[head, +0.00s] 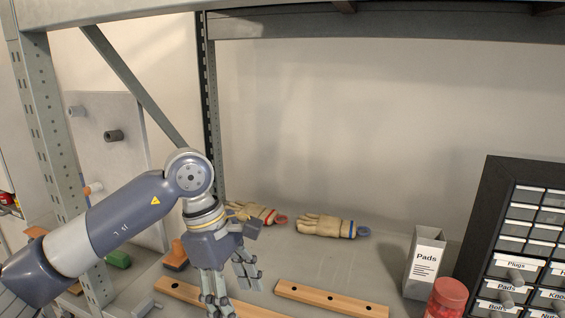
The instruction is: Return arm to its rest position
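My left arm reaches in from the left side of the head view and bends down at its wrist over the grey shelf (387,262). My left gripper (232,289) points down with its fingers spread apart. I see nothing held between the fingers. It hangs in front of a wooden rail with dark holes (183,292) and left of a second such rail (332,299). Whether the fingertips touch the shelf or rail I cannot tell. My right arm and gripper are not in view.
Two work gloves (326,226) lie at the back; my wrist partly hides the left one.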

